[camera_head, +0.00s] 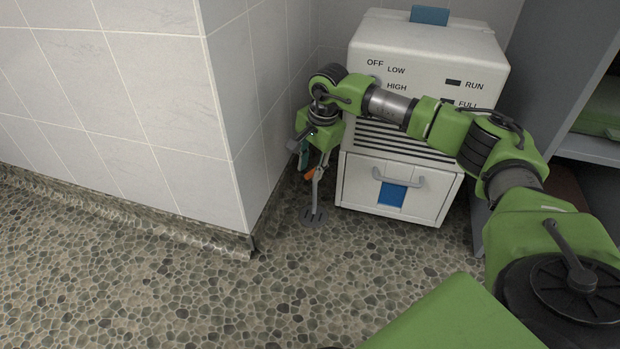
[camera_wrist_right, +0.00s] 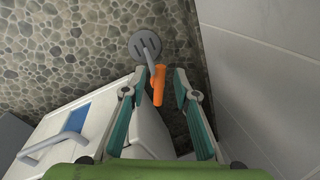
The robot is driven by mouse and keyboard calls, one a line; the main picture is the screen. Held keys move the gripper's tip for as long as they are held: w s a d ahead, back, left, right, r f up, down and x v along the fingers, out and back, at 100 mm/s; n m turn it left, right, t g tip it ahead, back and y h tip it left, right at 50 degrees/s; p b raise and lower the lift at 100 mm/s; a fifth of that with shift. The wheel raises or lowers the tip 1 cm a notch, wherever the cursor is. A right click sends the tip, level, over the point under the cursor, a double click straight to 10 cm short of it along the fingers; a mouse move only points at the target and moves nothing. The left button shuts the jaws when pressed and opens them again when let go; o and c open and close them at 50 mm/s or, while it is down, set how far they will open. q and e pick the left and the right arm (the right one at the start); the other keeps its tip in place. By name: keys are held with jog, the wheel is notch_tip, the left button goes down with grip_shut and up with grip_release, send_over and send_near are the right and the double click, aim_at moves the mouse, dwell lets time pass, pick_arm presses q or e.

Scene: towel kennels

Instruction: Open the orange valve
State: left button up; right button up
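The orange valve handle (camera_wrist_right: 158,85) sits on a thin grey pipe that rises from a round floor drain plate (camera_wrist_right: 146,45). In the right wrist view the handle lies between the spread fingers of my right gripper (camera_wrist_right: 160,92), with gaps on both sides. In the head view the valve (camera_head: 309,174) is a small orange patch under my right gripper (camera_head: 308,158), beside the white machine. My right gripper is open and not closed on the handle. My left gripper is not in view.
The white machine (camera_head: 425,60) with a drawer handle and blue label stands close to the right of the valve. A tiled wall corner (camera_head: 225,120) is close on the left. A grey shelf unit (camera_head: 590,148) stands at the right. The pebbled floor (camera_head: 200,300) in front is clear.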

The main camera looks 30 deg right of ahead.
jog(key=shift+w+f, duration=0.1)
jog(key=shift+f, duration=0.45)
grip_shut()
jog(key=shift+r, duration=0.2)
jog(key=n+p, duration=0.1)
jog(key=p, duration=0.1)
jog(key=n+p, duration=0.2)
jog(key=s+n+p, duration=0.1)
jog(key=n+p, duration=0.1)
jog(key=shift+d+f+g+y+p, duration=0.15)
jog(key=shift+d+g+y+p, duration=0.15)
jog(key=shift+d+y+p, duration=0.1)
